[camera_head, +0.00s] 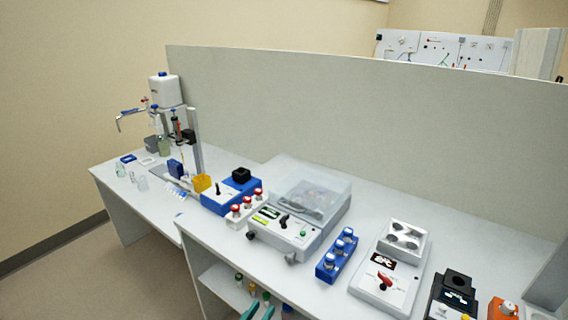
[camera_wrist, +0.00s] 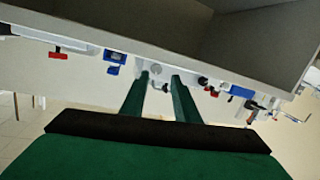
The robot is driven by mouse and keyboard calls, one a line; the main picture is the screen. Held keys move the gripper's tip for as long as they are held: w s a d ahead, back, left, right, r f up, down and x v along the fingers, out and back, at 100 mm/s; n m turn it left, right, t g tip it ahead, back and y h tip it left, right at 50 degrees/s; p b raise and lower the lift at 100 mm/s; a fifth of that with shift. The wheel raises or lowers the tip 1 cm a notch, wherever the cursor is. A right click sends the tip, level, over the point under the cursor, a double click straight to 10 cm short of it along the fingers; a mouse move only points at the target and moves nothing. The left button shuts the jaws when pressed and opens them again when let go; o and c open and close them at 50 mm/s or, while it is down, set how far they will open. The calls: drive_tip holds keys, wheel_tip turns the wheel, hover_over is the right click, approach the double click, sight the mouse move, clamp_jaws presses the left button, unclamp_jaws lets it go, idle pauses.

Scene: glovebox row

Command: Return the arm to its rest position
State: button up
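My gripper (camera_wrist: 160,78) shows in the wrist view as two parallel green fingers reaching up from a dark palm edge. The fingers stand apart with a clear gap, and nothing is held between them. The wrist view is upside down relative to the bench, whose devices appear small and at a distance beyond the fingertips.
In the head view, a long white bench (camera_head: 215,228) runs along a grey partition (camera_head: 330,115). It carries a lidded device (camera_head: 310,195), a blue vial rack (camera_head: 337,255), a white device with a red knob (camera_head: 385,280) and a dispenser (camera_head: 165,90). Floor at left is clear.

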drive_tip(key=s+d+f+n+g+y, duration=0.1)
drive_tip(key=s+f+n+y, duration=0.15)
drive_tip(key=s+f, duration=0.5)
drive_tip(key=s+d+f+n+y, duration=0.15)
drive_tip(key=s+f+y, duration=0.3)
drive_tip(key=s, duration=0.65)
drive_tip(key=s+d+r, duration=0.2)
drive_tip(key=s+r, duration=0.2)
drive_tip(key=s, duration=0.4)
drive_tip(key=s+d+r+t, duration=0.1)
drive_tip(key=s+r, duration=0.3)
drive_tip(key=s, duration=0.5)
drive_tip(key=shift+s+d+r+m+t, duration=0.15)
drive_tip(key=shift+d+r+m+t, duration=0.15)
drive_tip(key=shift+d+r+m, duration=0.15)
